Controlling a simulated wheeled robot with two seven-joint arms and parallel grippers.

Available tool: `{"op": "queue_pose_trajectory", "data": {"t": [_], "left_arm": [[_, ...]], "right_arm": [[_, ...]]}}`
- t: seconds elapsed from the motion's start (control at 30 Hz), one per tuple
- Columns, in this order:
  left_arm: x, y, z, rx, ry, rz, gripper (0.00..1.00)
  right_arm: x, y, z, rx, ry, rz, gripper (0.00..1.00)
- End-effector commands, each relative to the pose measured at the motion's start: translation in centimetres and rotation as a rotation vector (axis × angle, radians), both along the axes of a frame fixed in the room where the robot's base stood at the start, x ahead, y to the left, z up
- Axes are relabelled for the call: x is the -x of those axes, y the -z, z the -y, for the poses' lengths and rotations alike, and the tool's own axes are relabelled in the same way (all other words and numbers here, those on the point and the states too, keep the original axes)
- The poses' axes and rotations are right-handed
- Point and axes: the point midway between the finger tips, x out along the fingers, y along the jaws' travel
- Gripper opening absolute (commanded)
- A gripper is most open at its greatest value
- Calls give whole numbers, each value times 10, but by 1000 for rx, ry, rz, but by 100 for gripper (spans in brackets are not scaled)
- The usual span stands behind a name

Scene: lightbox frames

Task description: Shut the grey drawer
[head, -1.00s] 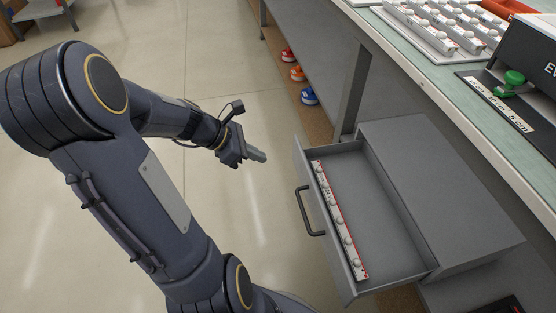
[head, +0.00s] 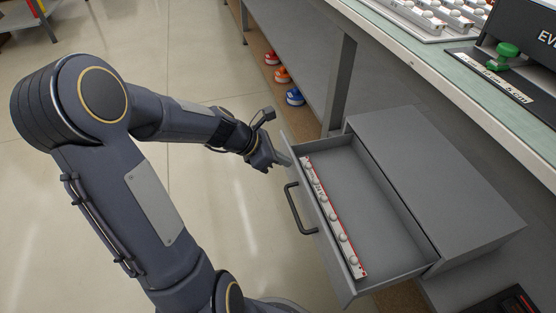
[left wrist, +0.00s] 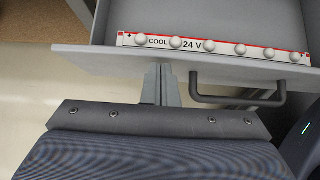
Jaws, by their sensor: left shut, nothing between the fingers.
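The grey drawer (head: 385,220) is pulled out of its grey cabinet (head: 440,185) under the bench. Its front panel has a dark bar handle (head: 296,210). A white and red strip with several round bulbs (head: 335,225) lies inside along the front; the left wrist view shows it (left wrist: 210,46) marked "COOL 24 V". My left gripper (head: 285,161) is shut and empty, close to the far end of the drawer front, on its outer side. In the left wrist view its fingers (left wrist: 160,85) point at the front panel (left wrist: 200,68), left of the handle (left wrist: 240,98); contact is unclear. My right gripper is out of view.
Several coloured items (head: 283,75) sit on a low shelf. The floor in front of the drawer is clear.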

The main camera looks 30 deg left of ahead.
Motion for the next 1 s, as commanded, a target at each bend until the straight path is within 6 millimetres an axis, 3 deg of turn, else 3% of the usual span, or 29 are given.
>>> {"op": "queue_pose_trajectory", "data": {"t": [0.27, 0.43, 1.0], "left_arm": [[-3, -1, 3, 1, 2, 0, 0], [-17, -3, 17, 3, 6, -2, 0], [-118, -5, 104, 2, 6, -2, 0]], "right_arm": [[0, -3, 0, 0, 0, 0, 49], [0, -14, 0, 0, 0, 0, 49], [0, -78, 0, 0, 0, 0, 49]]}}
